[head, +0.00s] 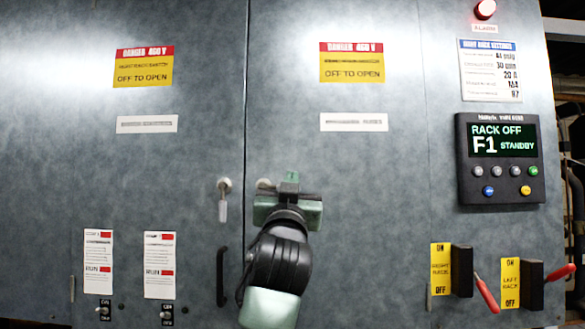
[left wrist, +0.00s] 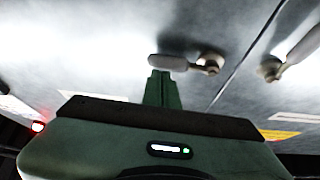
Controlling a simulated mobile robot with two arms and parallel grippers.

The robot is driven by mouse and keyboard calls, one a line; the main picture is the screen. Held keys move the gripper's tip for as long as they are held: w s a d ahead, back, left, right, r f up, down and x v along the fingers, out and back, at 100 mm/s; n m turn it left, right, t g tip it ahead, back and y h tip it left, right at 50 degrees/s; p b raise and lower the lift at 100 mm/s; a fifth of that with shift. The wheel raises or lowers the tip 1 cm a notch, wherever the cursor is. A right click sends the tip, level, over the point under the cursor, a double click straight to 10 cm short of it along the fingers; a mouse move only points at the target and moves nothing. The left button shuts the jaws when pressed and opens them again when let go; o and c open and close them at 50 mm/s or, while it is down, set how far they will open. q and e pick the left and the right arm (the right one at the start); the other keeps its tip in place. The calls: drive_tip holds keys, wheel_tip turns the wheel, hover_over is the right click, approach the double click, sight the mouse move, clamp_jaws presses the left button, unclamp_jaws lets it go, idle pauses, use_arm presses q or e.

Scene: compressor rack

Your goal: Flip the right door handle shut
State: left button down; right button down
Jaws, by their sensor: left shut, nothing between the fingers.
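The right door handle shows as a pale round pivot (head: 264,184) just right of the door seam in the head view. Its lever is hidden there behind my left gripper (head: 290,180). In the left wrist view the handle's lever (left wrist: 176,63) sticks out sideways from its pivot, about level. My left gripper (left wrist: 160,84) is shut and empty, its fingertips right beside the lever's free end. Whether they touch I cannot tell. The left door handle (head: 223,200) hangs straight down and also shows in the left wrist view (left wrist: 292,52). My right gripper is not in view.
A black pull handle (head: 221,276) is on the left door, below its lever. A control panel (head: 498,158) and two red-levered switches (head: 486,292) (head: 560,272) are at the right. The door face around my gripper is mostly flat, with labels.

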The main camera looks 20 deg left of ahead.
use_arm(q)
drive_tip(key=shift+f, duration=0.2)
drive_tip(key=shift+f+m+h+p, duration=0.2)
drive_tip(key=shift+m+h, duration=0.2)
drive_tip(key=shift+m, duration=0.2)
drive_tip(key=shift+f+m+h+p, duration=0.15)
drive_tip(key=shift+m+h, duration=0.25)
drive_tip(key=shift+m, duration=0.2)
drive_tip(key=s+a+f+m+g+h+p, duration=0.1)
drive_tip(key=a+f+m+g+h+p, duration=0.3)
drive_tip(key=m+h+p, duration=0.4)
drive_tip(key=shift+s+a+f+m+p, duration=0.3)
drive_tip(key=shift+a+f+m+p, duration=0.45)
drive_tip(key=shift+m+p, duration=2.7)
drive_tip(key=shift+d+f+m+b, duration=0.15)
drive_tip(key=shift+d+m+b, duration=0.05)
drive_tip(key=shift+m+b, duration=0.25)
